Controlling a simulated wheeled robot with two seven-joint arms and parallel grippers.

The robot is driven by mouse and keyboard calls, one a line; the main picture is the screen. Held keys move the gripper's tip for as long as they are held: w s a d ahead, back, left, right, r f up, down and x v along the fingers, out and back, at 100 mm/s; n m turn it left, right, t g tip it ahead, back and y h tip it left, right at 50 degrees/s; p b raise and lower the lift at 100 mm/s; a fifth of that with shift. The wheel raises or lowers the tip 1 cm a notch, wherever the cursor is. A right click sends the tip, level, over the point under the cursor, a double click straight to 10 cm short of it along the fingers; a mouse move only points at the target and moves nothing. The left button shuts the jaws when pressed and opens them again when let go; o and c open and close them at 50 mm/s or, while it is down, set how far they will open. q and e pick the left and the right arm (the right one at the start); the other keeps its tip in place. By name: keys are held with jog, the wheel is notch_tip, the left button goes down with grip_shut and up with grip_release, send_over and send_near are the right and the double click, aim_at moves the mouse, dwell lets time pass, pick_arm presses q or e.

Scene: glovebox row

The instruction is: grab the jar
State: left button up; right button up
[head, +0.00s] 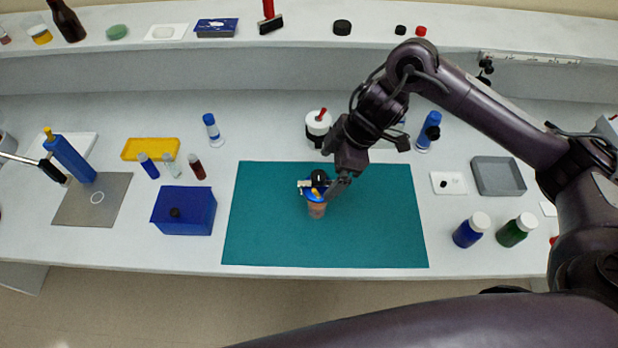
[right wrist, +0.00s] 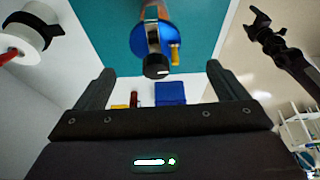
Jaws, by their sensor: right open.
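The jar (head: 317,210) stands on the teal mat (head: 260,225), with a reddish-brown body and a blue lid carrying a black knob and a metal clamp. My right gripper (head: 335,188) is just above and to the right of the lid, partly covering it. In the right wrist view the blue lid (right wrist: 150,40) shows beyond the tips of my open right gripper (right wrist: 160,82), lined up between the two fingers. Nothing is between the fingers, and the jar's lower body is mostly hidden there. I cannot identify my left gripper in either view.
A white pot with a red-handled top (head: 318,125) stands behind the mat. A blue box (head: 184,210) is left of it. Blue and green bottles (head: 470,230) (head: 516,231) and a grey tray (head: 497,176) are on the right. The mat around the jar is clear.

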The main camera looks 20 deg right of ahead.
aim_at(324, 175)
jog(key=shift+w+a+f, duration=0.2)
jog(key=shift+w+f, duration=0.25)
jog(key=shift+w, duration=0.25)
jog(key=shift+s+a+f, duration=0.1)
jog(key=shift+a+f, duration=0.05)
jog(key=shift+f, duration=0.25)
jog(key=shift+s+a+f, duration=0.1)
jog(key=shift+a+f, duration=0.05)
jog(key=shift+f, duration=0.25)
jog(key=shift+s+a+f, duration=0.1)
jog(key=shift+s+f, duration=0.05)
jog(key=shift+f, duration=0.15)
jog(key=x, duration=0.1)
jog(key=p+x, duration=0.1)
jog(key=x, duration=0.1)
jog(key=shift+f, duration=0.35)
jog(key=shift+f+p, duration=0.3)
jog(key=shift+f, duration=0.15)
pick_arm(q)
jog(key=shift+s+a+r, duration=0.15)
jog(key=shift+s+r, duration=0.35)
jog(key=shift+r, duration=0.2)
pick_arm(e)
jog(key=c, duration=1.7)
